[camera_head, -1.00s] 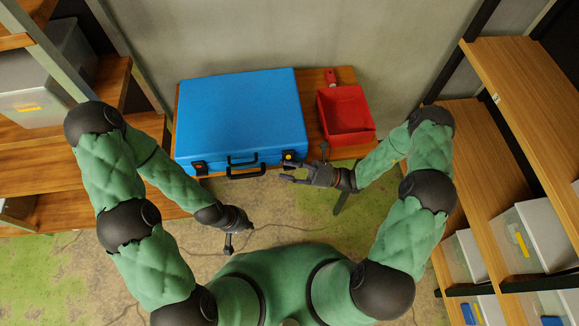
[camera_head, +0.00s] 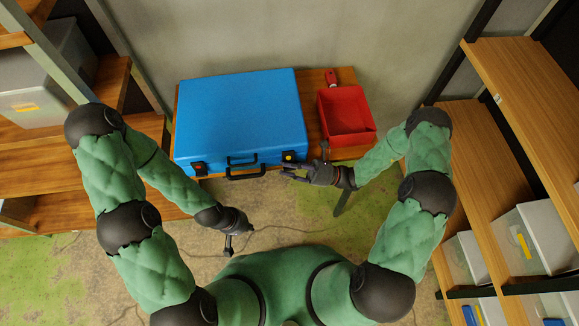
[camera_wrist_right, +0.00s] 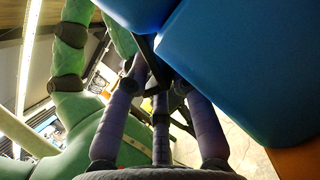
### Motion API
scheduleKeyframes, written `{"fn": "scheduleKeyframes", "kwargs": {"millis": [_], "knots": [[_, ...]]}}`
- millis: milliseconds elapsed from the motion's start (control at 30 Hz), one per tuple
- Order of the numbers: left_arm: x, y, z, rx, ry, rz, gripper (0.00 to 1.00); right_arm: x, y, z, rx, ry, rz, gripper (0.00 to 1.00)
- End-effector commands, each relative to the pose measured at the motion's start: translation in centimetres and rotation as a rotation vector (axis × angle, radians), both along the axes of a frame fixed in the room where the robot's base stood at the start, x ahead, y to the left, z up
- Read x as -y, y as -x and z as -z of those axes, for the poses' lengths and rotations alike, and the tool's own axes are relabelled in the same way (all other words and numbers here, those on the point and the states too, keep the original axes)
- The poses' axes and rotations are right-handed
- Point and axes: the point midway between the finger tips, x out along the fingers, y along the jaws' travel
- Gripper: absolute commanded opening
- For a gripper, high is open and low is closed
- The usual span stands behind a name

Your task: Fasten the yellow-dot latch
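The blue case (camera_head: 240,115) lies closed on the wooden table, its front side facing me. The yellow-dot latch (camera_head: 289,157) is a small black catch with a yellow dot at the front right corner. Whether it is fastened is too small to tell. My right gripper (camera_head: 288,173) is just below and in front of that latch, its fingers apart and pointing left. In the right wrist view, its fingers reach close to the blue case (camera_wrist_right: 240,70); contact cannot be told. My left gripper (camera_head: 240,240) hangs over the floor in front of the case, fingers spread and empty.
A red bin (camera_head: 345,112) stands right of the case on the table (camera_head: 312,88). Wooden shelves (camera_head: 500,130) with boxes flank both sides.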

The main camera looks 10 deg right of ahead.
Motion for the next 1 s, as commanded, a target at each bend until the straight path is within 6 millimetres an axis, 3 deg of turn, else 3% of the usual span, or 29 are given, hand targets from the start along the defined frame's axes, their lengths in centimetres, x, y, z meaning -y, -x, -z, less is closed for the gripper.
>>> {"fn": "scheduleKeyframes", "kwargs": {"millis": [67,567,800,1000], "knots": [[0.0,0.0,0.0,0.000,0.000,0.000,0.00,-0.1,0.2,0.1,-0.003,-0.002,-0.004,0.40],[0.0,0.0,0.0,0.000,0.000,0.000,0.00,0.0,0.1,0.0,-0.004,-0.001,-0.001,0.40],[0.0,0.0,-1.1,0.000,0.000,0.000,0.00,0.0,0.7,-0.7,-0.131,-0.002,0.002,0.40],[0.0,0.0,-1.0,0.000,0.000,0.000,0.00,3.2,1.2,0.8,-0.126,-0.001,0.005,0.40]]}}
